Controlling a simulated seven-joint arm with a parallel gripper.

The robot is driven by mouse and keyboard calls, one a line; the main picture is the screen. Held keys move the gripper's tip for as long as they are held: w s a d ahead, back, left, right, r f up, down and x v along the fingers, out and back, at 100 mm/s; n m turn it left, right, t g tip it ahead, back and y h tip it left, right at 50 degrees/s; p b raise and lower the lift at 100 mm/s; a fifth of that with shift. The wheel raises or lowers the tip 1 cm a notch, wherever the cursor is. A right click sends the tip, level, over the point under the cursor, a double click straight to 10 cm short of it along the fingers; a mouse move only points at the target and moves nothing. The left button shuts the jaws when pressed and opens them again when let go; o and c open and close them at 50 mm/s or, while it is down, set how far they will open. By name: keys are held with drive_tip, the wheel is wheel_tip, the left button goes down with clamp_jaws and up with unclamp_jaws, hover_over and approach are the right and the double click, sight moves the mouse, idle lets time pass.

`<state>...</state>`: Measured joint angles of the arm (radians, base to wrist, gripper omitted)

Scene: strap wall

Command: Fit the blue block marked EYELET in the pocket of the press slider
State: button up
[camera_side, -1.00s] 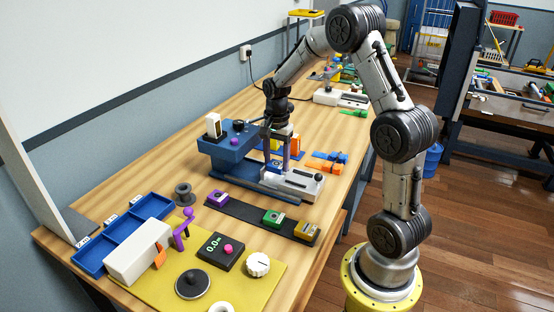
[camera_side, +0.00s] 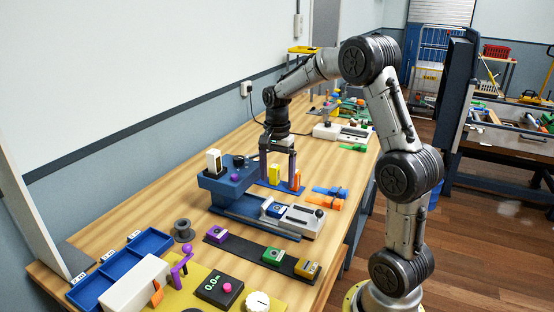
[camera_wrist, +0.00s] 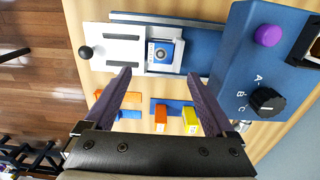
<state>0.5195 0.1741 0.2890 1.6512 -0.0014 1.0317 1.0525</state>
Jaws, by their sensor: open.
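The blue block (camera_wrist: 163,52) has a pale label with a dark ring mark; its lettering is too small to read. It lies within the pocket of the white press slider (camera_wrist: 112,47), between the slider's walls, and whether it is fully down I cannot tell. In the side view the blue block (camera_side: 275,210) shows at the inner end of the slider (camera_side: 305,221). My gripper (camera_wrist: 157,78) is open and empty, its two dark purple fingers apart. In the side view my gripper (camera_side: 278,183) is beyond the slider, apart from the block.
The blue press body (camera_side: 228,178) with a purple button (camera_wrist: 268,35) and black knob (camera_wrist: 268,101) stands beside the slider. Orange (camera_wrist: 161,119) and yellow (camera_wrist: 190,120) blocks stand behind. A dark strip (camera_side: 262,250) with purple, green and yellow blocks lies in front.

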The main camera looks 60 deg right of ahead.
drive_tip(key=s+a+r+n+t, duration=0.1)
drive_tip(key=s+a+r+n, duration=0.25)
drive_tip(key=a+r, duration=0.45)
drive_tip(key=s+a+n+t, duration=0.4)
drive_tip(key=s+a+n, duration=0.8)
drive_tip(key=s+n, duration=0.2)
drive_tip(key=shift+s+r+t, duration=0.15)
drive_tip(key=shift+s+t, duration=0.15)
drive_tip(key=shift+s, duration=0.2)
